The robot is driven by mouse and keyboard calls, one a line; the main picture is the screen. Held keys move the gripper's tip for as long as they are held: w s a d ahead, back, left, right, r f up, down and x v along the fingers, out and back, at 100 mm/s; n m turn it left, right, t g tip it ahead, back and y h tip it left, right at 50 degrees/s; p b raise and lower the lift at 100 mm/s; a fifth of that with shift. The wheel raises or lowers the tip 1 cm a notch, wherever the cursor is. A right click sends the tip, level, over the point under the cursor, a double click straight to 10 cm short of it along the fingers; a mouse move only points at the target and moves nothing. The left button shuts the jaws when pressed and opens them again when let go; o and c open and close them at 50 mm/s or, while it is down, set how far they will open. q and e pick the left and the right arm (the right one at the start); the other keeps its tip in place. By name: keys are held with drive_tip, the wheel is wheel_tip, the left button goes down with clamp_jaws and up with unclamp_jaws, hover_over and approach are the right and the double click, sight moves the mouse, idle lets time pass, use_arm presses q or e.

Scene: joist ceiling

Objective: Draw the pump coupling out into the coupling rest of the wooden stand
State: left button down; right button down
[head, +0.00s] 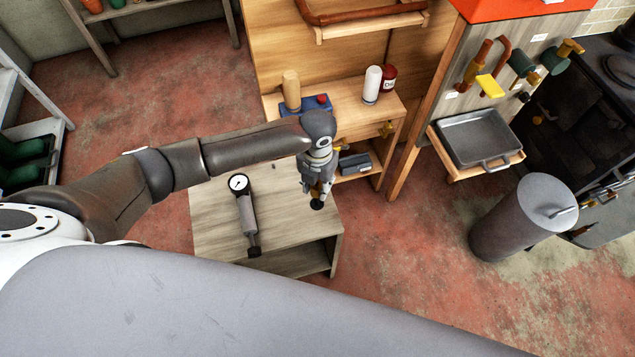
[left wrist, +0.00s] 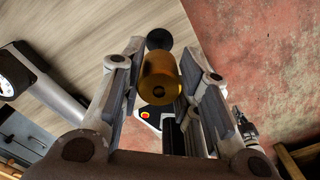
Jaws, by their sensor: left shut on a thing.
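My left gripper (head: 318,178) points down over the right part of a low grey-wood table. It is shut on a brass-coloured cylinder (left wrist: 158,78) with a round black end (left wrist: 159,39). The black end (head: 317,204) also shows below the fingers in the head view. I cannot tell whether this piece is the pump coupling, or whether it touches the table. A grey tube with a round white gauge (head: 239,183) lies on the table to the gripper's left. I cannot pick out the coupling rest for certain. My right gripper is not in view.
The low table (head: 215,225) has bare top around the gauge. Behind it stands a wooden shelf unit (head: 345,115) with a blue box and bottles. To the right are a panel with brass pipes, a grey pan (head: 478,138) and a metal drum (head: 520,215). Red floor lies between.

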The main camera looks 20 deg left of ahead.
use_arm(q)
drive_tip(key=shift+f+m, duration=0.15)
drive_tip(key=shift+m, duration=0.15)
drive_tip(key=shift+f, duration=0.15)
drive_tip(key=b, duration=0.3)
hover_over(317, 203)
wheel_tip(317, 203, down, 5)
drive_tip(key=shift+r, duration=0.2)
drive_tip(key=shift+f, duration=0.4)
drive_tip(key=shift+f, duration=0.15)
drive_tip(key=shift+f+b, duration=0.55)
drive_tip(key=shift+f, duration=0.05)
idle(0.4)
